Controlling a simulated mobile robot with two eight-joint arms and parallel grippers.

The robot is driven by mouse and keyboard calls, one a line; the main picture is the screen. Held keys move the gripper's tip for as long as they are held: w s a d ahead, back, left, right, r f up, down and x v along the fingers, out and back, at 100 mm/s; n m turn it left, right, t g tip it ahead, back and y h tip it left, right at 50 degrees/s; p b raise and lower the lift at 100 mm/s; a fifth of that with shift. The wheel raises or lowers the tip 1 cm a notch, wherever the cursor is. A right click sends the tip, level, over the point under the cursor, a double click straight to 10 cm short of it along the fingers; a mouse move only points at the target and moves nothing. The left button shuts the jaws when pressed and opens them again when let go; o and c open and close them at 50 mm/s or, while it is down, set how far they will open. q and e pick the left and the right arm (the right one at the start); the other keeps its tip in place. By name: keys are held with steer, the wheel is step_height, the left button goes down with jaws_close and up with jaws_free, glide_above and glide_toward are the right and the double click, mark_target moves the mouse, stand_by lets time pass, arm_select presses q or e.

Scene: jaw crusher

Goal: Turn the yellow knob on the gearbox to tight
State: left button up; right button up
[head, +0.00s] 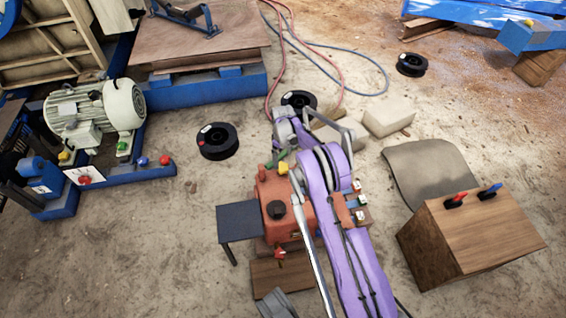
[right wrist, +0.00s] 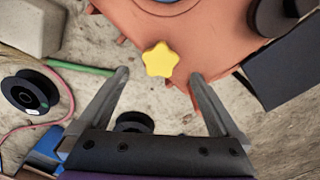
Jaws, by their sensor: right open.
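The orange gearbox (head: 268,193) stands in the middle of the head view, with a black cap on its front. Its yellow knob (head: 283,168) is a small spot at the far top edge there. In the right wrist view the knob (right wrist: 158,60) is star-shaped, beside the orange housing (right wrist: 200,35). My right gripper (right wrist: 158,77) is open, its fingers apart on either side of the knob in that picture; no contact shows. In the head view my purple right arm partly covers the gearbox. I see no tight mark. My left gripper is not in view.
A green rod (right wrist: 80,67) sticks out left of the knob. A wooden box (head: 480,235) with red and blue handles stands at right. A pale motor (head: 95,110) stands on a blue frame at left. Black spools (head: 217,141), pale blocks (head: 388,117) and hoses lie behind the gearbox.

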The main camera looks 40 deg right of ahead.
mark_target(283, 167)
step_height(283, 167, up, 5)
steer(key=shift+p, duration=0.45)
